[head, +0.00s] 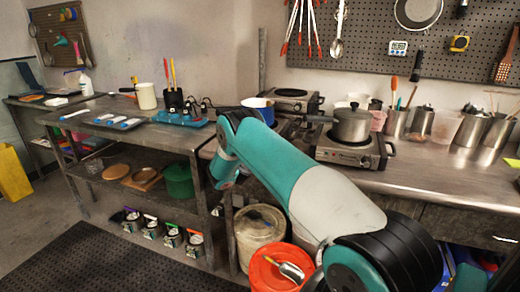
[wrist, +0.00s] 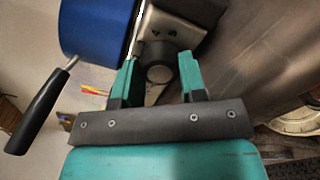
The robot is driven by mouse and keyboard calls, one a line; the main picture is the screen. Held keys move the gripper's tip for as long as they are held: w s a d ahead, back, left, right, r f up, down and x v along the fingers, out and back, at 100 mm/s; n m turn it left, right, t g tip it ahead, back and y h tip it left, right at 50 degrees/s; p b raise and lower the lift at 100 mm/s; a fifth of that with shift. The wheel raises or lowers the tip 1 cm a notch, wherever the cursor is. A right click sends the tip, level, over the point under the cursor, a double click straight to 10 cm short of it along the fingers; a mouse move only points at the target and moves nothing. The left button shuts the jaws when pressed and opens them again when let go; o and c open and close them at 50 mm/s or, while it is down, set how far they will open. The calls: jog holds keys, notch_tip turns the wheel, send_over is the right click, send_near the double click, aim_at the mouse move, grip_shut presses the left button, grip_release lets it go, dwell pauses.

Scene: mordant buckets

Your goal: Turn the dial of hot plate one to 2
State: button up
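In the wrist view my gripper (wrist: 160,64) is open, with its two teal fingers on either side of a dark round dial (wrist: 158,74). I cannot tell whether the fingers touch the dial. The dial sits on the front of a steel hot plate (wrist: 184,12). A blue pot (wrist: 92,25) with a black handle (wrist: 38,118) is at the upper left. In the head view a blue pot (head: 262,113) shows behind my arm, which hides my fingers and the dial.
Another hot plate (head: 345,154) bears a lidded steel pot (head: 352,125) on the right counter. A further hot plate (head: 292,99) stands at the back. An orange bucket (head: 264,275) and a lidded pale bucket (head: 259,230) stand below my arm. The counter's right front (head: 440,182) is clear.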

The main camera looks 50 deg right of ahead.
jog(key=shift+f+b, duration=0.1)
jog(key=shift+b, duration=0.25)
jog(key=m+b, duration=0.3)
jog(key=shift+f, duration=0.2)
jog(key=m+b, duration=0.3)
jog(key=b, duration=0.1)
jog(key=shift+m, duration=0.3)
jog(key=m+b, duration=0.5)
jog(key=b, duration=0.1)
jog(key=m+b, duration=0.2)
jog(key=shift+r+b, duration=0.1)
jog(key=shift+b, duration=0.3)
jog(key=shift+r+m, duration=0.1)
jog(key=shift+m, duration=0.3)
jog(key=o, duration=0.6)
jog(key=shift+o, duration=0.2)
